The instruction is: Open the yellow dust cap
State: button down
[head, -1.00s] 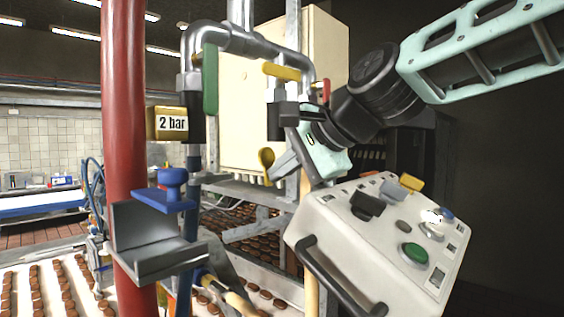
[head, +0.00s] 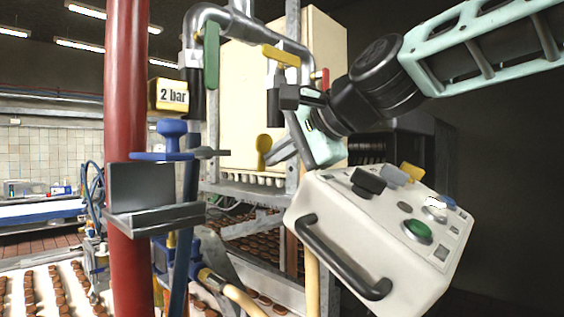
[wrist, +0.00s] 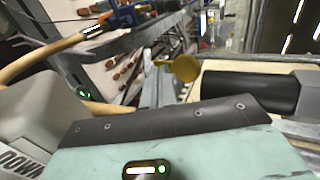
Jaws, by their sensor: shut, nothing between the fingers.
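The yellow dust cap (head: 263,144) is a small round disc with a short tab below it, in front of the cream cabinet in the middle of the head view. In the wrist view the cap (wrist: 184,68) shows above the gripper body, with a thin yellow tab pointing left. My gripper (head: 274,156) reaches in from the right, pale teal with grey fingers. It is shut and empty. Its tips are just right of and slightly below the cap in the head view. I cannot tell whether they touch it. The fingertips are not clear in the wrist view.
A white control box (head: 375,235) with a black handle stands below my arm. A yellow lever (head: 281,56) and grey pipes are above the cap. A red post (head: 125,200) with a grey bracket (head: 155,187) stands at left. A grey metal frame is below the cap.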

jog(key=shift+a+f, duration=0.1)
jog(key=shift+f, duration=0.45)
jog(key=shift+w+r+p, duration=0.1)
jog(key=shift+r+p, duration=0.55)
jog(key=shift+p, duration=0.05)
jog(key=b+v, duration=0.5)
jog(key=v, duration=1.2)
jog(key=shift+r, duration=0.35)
